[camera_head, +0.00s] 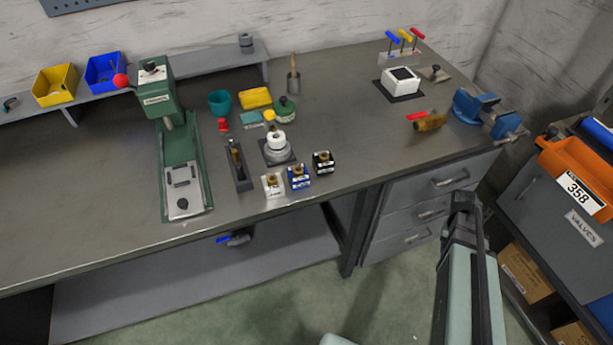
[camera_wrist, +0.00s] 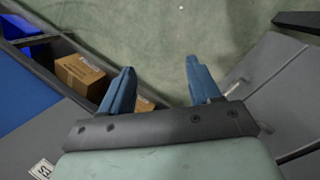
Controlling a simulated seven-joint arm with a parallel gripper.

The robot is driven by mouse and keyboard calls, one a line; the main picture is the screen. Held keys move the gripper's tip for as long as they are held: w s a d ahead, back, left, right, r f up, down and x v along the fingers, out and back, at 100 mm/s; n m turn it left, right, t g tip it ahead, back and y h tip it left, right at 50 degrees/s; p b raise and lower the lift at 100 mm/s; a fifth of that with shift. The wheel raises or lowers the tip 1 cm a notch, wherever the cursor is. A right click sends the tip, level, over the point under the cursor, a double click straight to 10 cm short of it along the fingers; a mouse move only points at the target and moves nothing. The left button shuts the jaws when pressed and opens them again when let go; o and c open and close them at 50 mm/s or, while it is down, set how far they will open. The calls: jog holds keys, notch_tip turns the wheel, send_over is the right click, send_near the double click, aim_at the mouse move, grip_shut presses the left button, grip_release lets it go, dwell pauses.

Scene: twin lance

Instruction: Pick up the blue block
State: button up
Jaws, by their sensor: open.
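The blue block (camera_head: 299,178) stands near the front edge of the workbench (camera_head: 330,120), with a brass-coloured piece on top. It sits between a white block (camera_head: 272,186) on its left and a black block (camera_head: 323,163) on its right. In the head view my arm rises at the lower right, in front of the drawers and well apart from the block. In the wrist view my gripper (camera_wrist: 160,88) is open and empty, with two blue fingers spread over the floor. The blue block is not in the wrist view.
Behind the blocks is a round grey-and-white piece (camera_head: 277,148) on a dark plate. A dark narrow holder (camera_head: 238,166) and a green press (camera_head: 178,150) stand to the left. A blue vise (camera_head: 487,112) is at the right end. An orange bin (camera_head: 577,178) stands right of my arm.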

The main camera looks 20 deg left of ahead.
jog(key=w+d+r+m+t+h, duration=0.1)
jog(key=w+r, duration=0.7)
jog(key=r, duration=0.2)
jog(key=w+a+r+t, duration=0.1)
jog(key=w+a+r, duration=0.1)
jog(key=r, duration=0.5)
jog(key=w+a+r+t, duration=0.1)
jog(key=w+a+r, duration=0.1)
jog(key=r, duration=0.6)
jog(key=w+a+r+t, duration=0.1)
jog(key=w+a+r, duration=0.2)
jog(key=r, duration=0.4)
jog(key=s+a+r+n, duration=0.25)
jog(key=a+r, duration=0.25)
jog(key=a, duration=0.6)
notch_tip(320, 180, up, 4)
jog(key=n+g+y, duration=0.1)
jog(key=n+y, duration=0.3)
jog(key=n, duration=0.7)
send_over(298, 177)
jog(key=w, duration=0.2)
jog(key=f, duration=0.8)
jog(key=shift+s+a, duration=0.25)
jog(key=shift+a, duration=0.05)
